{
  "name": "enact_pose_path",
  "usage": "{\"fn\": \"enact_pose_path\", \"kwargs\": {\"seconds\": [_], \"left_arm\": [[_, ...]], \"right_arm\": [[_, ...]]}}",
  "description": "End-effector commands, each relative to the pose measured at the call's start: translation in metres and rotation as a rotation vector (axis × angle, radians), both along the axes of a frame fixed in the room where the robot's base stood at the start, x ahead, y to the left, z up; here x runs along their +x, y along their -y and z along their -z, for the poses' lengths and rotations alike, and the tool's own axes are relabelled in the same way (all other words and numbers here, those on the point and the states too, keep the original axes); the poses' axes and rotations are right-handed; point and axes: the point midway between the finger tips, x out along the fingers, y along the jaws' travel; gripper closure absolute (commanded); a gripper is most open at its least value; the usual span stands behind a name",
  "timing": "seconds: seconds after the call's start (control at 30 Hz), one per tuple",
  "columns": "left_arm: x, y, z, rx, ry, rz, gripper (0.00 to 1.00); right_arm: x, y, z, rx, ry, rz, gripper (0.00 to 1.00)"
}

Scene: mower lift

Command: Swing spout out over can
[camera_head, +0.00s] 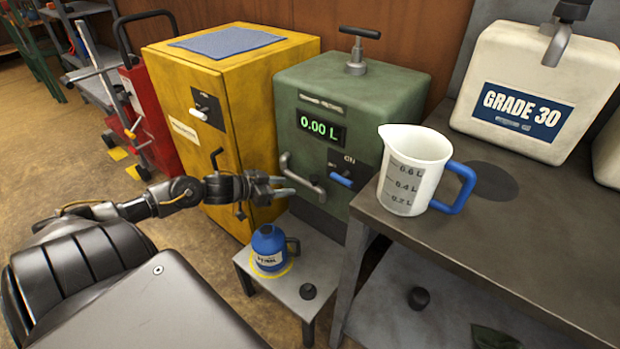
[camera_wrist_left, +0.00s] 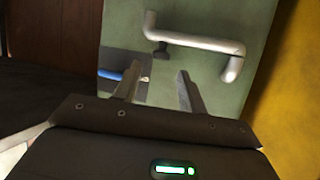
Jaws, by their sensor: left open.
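The silver bent spout (camera_head: 304,174) is on the front of the green dispenser (camera_head: 352,97) and appears to lie along that face. In the left wrist view the spout (camera_wrist_left: 195,39) crosses above my fingertips. The blue can (camera_head: 268,243) stands upright with its lid off on the low grey stool, below the spout and toward the front left. My left gripper (camera_head: 288,186) is open and empty. Its fingertips (camera_wrist_left: 157,82) point at the dispenser face close to the spout; I cannot tell whether they touch it. My right gripper is out of view.
A yellow cabinet (camera_head: 222,150) stands left of the dispenser. A blue-handled lever (camera_head: 341,181) sits right of the spout. A black cap (camera_head: 308,291) lies on the stool (camera_head: 290,305). A measuring jug (camera_head: 412,165) stands on the workbench (camera_head: 480,240) at right.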

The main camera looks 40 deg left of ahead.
Motion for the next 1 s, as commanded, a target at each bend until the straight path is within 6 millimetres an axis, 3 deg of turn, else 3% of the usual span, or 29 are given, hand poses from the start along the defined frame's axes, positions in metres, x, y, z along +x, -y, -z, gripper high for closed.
{"fn": "enact_pose_path", "kwargs": {"seconds": [0.1,0.33,0.57,1.0], "left_arm": [[0.007,-0.01,-0.016,-0.025,0.008,0.032,0.59],[0.01,-0.01,-0.019,-0.037,0.011,0.039,0.59],[0.029,-0.003,-0.01,-0.035,0.015,0.038,0.59],[0.087,0.02,0.016,-0.034,0.013,0.037,0.59]], "right_arm": [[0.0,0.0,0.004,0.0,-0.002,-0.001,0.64],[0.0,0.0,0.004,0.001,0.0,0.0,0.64],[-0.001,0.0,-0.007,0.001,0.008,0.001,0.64],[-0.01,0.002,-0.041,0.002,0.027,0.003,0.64]]}}
